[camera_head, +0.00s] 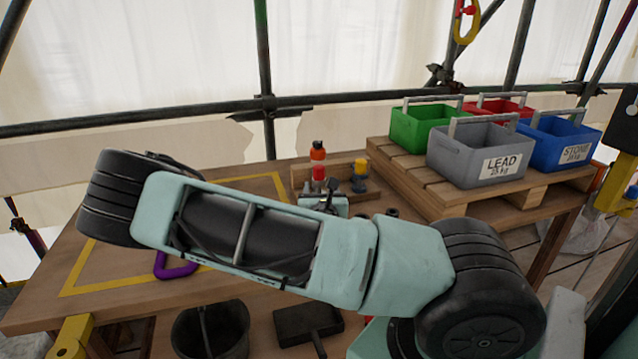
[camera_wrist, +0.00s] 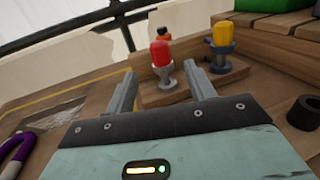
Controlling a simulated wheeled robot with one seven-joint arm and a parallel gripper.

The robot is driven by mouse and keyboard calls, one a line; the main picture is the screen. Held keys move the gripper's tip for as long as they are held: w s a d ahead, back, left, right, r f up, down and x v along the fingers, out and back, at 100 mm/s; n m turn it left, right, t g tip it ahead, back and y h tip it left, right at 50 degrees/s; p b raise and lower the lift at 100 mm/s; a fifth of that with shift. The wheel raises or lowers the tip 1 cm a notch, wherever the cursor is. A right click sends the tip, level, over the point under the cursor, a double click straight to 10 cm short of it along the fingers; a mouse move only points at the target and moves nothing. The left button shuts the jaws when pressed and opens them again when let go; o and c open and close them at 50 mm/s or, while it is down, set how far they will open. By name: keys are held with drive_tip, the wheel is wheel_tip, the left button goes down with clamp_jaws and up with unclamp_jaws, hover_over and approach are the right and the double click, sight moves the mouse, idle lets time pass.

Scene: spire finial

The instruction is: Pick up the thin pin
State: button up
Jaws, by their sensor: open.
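In the wrist view, a red-topped piece (camera_wrist: 160,52) with a grey collar stands upright between and beyond the fingertips of my gripper (camera_wrist: 160,70). A yellow-topped piece (camera_wrist: 222,36) with a blue-grey collar stands to its right. Both are at a low wooden block (camera_wrist: 204,87). I cannot tell which of them, if either, is the thin pin; no bare thin shaft shows clearly. My gripper is open with nothing in its jaws. In the head view, the red-topped piece (camera_head: 319,173) and yellow-topped piece (camera_head: 360,170) show just beyond my gripper, which my arm partly hides.
An orange-and-black bottle-like thing (camera_head: 317,151) stands behind the red piece. A pallet (camera_head: 420,183) at right bears green, red, grey and blue bins. A black ring (camera_wrist: 303,112) lies right of my gripper, a purple handle (camera_wrist: 14,156) left. Scaffold tubes run behind.

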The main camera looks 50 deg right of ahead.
sight(319, 173)
drive_tip(key=p+x, duration=0.1)
drive_tip(key=x, duration=0.9)
drive_tip(key=shift+w+d+p, duration=0.15)
drive_tip(key=shift+w+p, duration=0.1)
drive_tip(key=shift+p, duration=0.15)
drive_tip(key=c, duration=1)
